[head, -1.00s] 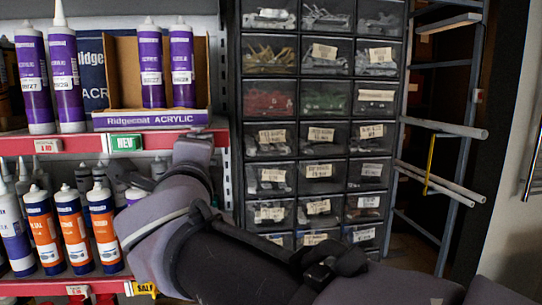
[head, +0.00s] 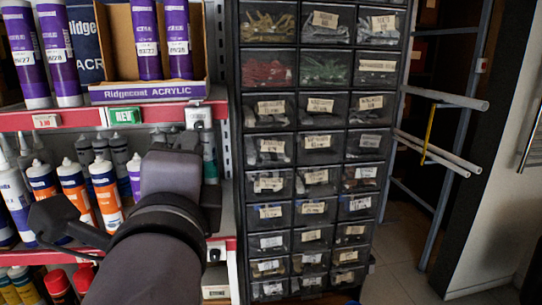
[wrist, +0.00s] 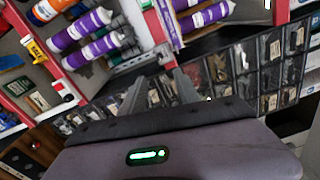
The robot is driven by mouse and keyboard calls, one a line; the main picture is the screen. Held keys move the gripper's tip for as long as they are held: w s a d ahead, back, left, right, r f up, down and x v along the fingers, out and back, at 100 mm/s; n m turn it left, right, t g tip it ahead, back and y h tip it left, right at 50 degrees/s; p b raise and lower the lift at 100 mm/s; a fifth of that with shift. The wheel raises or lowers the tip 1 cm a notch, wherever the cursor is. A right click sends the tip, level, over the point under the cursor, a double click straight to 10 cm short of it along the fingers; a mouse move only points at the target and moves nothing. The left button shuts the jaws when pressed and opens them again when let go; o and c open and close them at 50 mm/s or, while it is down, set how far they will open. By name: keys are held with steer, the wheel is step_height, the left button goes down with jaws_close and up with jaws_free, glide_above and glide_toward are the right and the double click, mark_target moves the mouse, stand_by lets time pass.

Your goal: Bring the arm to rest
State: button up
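My gripper (wrist: 160,88) shows in the wrist view with its two grey fingers apart and nothing between them. Beyond the fingers are the small-parts drawers and, above left, the shelves of cartridges, all tilted in this view. In the head view my arm reaches up from the bottom in front of the lower cartridge shelf, left of the drawer cabinet. The fingers cannot be made out clearly there.
A shelf (head: 165,108) holds purple cartridges (head: 147,40) and an acrylic box (head: 150,92). Orange and white cartridges (head: 107,197) stand below, close to my arm. A drawer cabinet (head: 314,86) fills the middle. A pipe rack (head: 447,98) stands right, with clear floor (head: 395,285) beside it.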

steer(key=v, duration=0.3)
steer(key=shift+s, duration=0.1)
steer(key=w+d+f+n+g+y, duration=0.2)
steer(key=d+f+n+g, duration=0.4)
steer(key=d+f+n, duration=0.55)
steer(key=s+d+f+g+h, duration=0.2)
steer(key=s+d+f, duration=0.3)
steer(key=f, duration=0.3)
steer(key=s+d+f+n+g+h, duration=0.1)
steer(key=s+d+f+g, duration=0.3)
steer(key=f, duration=0.4)
steer(key=shift+s+d+h, duration=0.45)
steer(key=shift+d+h, duration=0.25)
steer(key=shift+d, duration=0.55)
